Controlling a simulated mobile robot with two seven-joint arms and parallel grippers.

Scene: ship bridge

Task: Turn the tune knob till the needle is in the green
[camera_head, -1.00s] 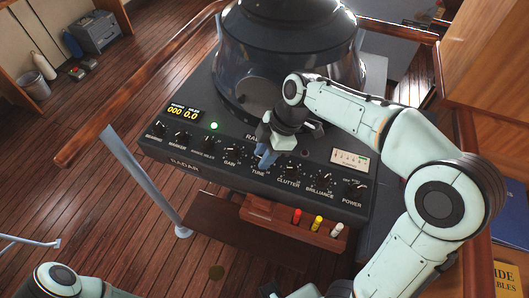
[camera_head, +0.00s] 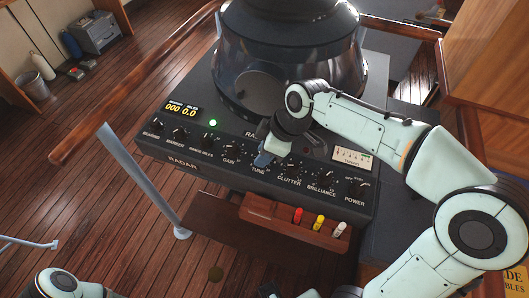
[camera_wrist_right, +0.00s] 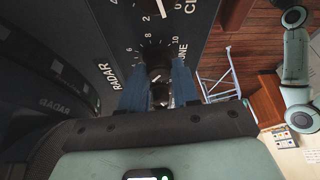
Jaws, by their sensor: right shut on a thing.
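The tune knob (camera_wrist_right: 159,92) is on the dark sloped radar panel (camera_head: 215,165), between the gain and clutter knobs. My right gripper (camera_head: 264,159) is down at it, hiding it in the head view. In the right wrist view, the blue fingers of my right gripper (camera_wrist_right: 158,88) are shut on the knob, one on each side. The scale numbers and part of the TUNE label show beyond it. The small cream tuning meter (camera_head: 353,155) sits at the panel's right; its needle is too small to read. My left gripper is out of view.
Other knobs line the panel, with clutter (camera_head: 294,167) and gain (camera_head: 231,147) closest. The big dark radar hood (camera_head: 290,60) rises just behind. A wooden holder (camera_head: 270,212) with red, yellow and white pens hangs below the front edge.

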